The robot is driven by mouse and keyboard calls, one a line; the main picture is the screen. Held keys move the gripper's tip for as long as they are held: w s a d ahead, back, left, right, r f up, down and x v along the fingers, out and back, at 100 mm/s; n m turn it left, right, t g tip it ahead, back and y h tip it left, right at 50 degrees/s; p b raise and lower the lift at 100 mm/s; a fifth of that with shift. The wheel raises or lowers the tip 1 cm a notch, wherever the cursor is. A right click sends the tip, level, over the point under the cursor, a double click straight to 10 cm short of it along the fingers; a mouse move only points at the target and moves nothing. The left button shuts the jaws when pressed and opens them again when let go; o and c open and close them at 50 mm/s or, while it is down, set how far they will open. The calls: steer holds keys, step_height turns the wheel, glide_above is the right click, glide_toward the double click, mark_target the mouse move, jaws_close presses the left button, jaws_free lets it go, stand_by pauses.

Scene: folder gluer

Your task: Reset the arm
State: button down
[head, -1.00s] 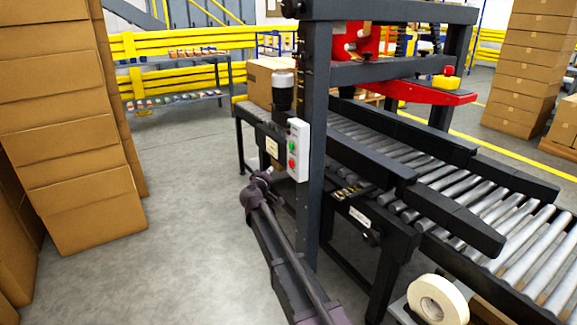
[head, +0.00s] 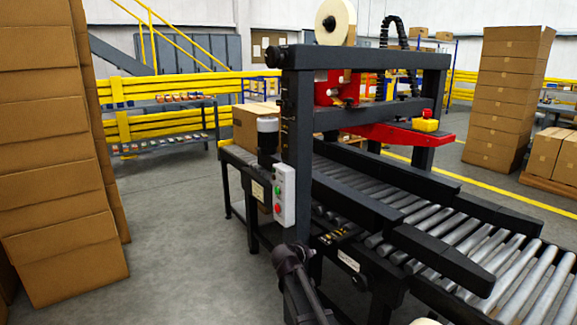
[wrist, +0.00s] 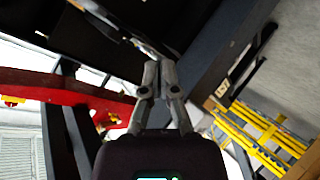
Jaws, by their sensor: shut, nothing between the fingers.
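My gripper (wrist: 159,75) shows in the wrist view with its two grey fingers together and nothing between them. It points toward the dark frame of the machine (wrist: 205,60), with the red part (wrist: 70,92) on the left; I cannot tell the distance. In the head view my dark arm stands at the bottom middle, in front of the machine's frame post (head: 298,150). The gripper itself cannot be made out there.
A roller conveyor (head: 470,255) runs through the machine to the lower right. A control box with buttons (head: 284,195) is on the near post. Tall cardboard stacks stand at left (head: 60,170) and right (head: 505,95). Grey floor (head: 180,240) is clear between the left stack and the machine.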

steer(key=s+d+f+m+g+y, duration=0.1)
steer(key=s+d+f+g, duration=0.25)
steer(key=s, duration=0.35)
steer(key=s+d+f+m+g+y, duration=0.1)
steer(key=s+d+f+g, duration=0.15)
steer(key=s+d, duration=0.35)
steer(key=s+f+g+y, duration=0.3)
steer(key=s+g+y, duration=0.15)
steer(key=s, duration=1.25)
step_height(320, 180, up, 36)
steer(key=p, duration=3.6)
steer(key=shift+w+r+p, duration=0.15)
steer(key=shift+w+p, duration=0.2)
steer(key=shift+w, duration=0.05)
steer(key=shift+t, duration=0.25)
